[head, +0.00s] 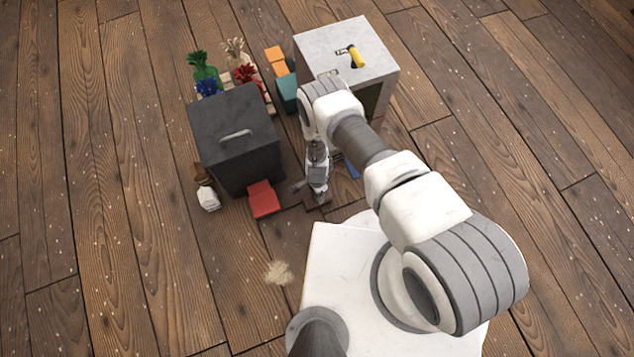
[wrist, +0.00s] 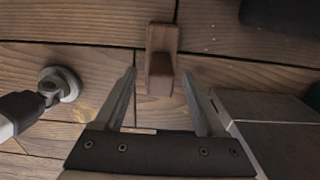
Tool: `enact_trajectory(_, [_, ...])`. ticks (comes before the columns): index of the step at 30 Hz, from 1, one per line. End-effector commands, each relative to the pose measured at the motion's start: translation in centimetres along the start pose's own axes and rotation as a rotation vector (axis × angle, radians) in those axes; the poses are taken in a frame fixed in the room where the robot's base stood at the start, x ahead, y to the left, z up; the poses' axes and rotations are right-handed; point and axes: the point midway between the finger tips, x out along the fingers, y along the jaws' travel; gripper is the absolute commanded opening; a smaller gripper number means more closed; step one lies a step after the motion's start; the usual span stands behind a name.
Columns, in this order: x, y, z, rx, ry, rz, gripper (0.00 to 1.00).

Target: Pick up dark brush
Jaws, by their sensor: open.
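A dark brown wooden piece (wrist: 161,42), with a raised handle-like part, lies on the floor in the wrist view. It looks like the dark brush, but I see no bristles. My gripper (wrist: 160,75) is open, with one finger on each side of its near end in the picture; I cannot tell whether they touch it. In the head view my gripper (head: 318,197) points down close to the floor, right of the red block (head: 263,198). I cannot make out the brush there; the arm may hide it.
A black box (head: 232,130) stands left of my gripper and a light grey cabinet (head: 347,45) behind it. A grey round-headed object (wrist: 60,84) lies left in the wrist view. A white jar-like thing (head: 208,198) stands far left. Floor at left is clear.

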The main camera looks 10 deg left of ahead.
Motion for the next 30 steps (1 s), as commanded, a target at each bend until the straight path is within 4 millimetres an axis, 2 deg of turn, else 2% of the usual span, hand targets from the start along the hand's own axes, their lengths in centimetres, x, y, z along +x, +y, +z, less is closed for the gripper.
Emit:
enact_trajectory(5, [-0.08,-0.04,-0.01,0.0,0.0,0.0,0.72])
enact_trajectory(17, [-0.09,-0.02,-0.02,0.0,0.0,0.0,0.02])
enact_trajectory(18, [-0.09,-0.03,-0.02,0.0,0.0,0.0,0.0])
enact_trajectory(30, [-0.08,-0.02,-0.02,0.0,0.0,0.0,0.0])
